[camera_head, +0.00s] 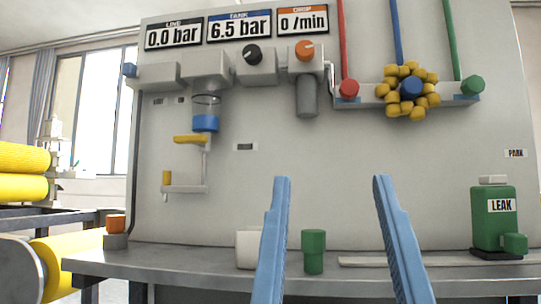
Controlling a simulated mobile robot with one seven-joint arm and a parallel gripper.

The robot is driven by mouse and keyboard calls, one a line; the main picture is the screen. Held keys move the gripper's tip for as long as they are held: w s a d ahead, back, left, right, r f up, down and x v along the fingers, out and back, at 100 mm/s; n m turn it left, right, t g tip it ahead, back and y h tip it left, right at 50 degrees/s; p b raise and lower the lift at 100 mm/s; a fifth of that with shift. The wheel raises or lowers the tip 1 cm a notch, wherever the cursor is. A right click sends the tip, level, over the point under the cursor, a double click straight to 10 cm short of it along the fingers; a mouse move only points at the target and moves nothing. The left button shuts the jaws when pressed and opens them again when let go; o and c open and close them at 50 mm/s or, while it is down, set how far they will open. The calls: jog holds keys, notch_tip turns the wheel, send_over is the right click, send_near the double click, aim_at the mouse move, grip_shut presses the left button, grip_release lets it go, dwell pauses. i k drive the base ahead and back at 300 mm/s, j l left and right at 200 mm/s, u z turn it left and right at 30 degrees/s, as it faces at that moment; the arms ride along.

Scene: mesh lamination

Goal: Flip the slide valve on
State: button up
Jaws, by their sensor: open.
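My gripper (331,180) shows as two blue fingers, wide apart and empty, reaching up from the bottom of the picture in front of the grey panel. No label names the slide valve. A grey block (158,76) with a small blue end piece (130,70) at the left end of the upper row may be it, but I cannot tell for sure. It is up and to the left of my fingers, well apart from them. The line display (173,34) reads 0.0 bar, the tank display (239,25) 6.5 bar and the drip display (302,20) 0/min.
Black (253,54) and orange (304,50) knobs and a blue-bottomed bowl (206,122) are on the panel. A green cylinder (314,250) and green LEAK bottle (492,225) stand on the bench (190,262).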

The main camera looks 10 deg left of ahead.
aim_at(130, 70)
jog(key=u, duration=0.95)
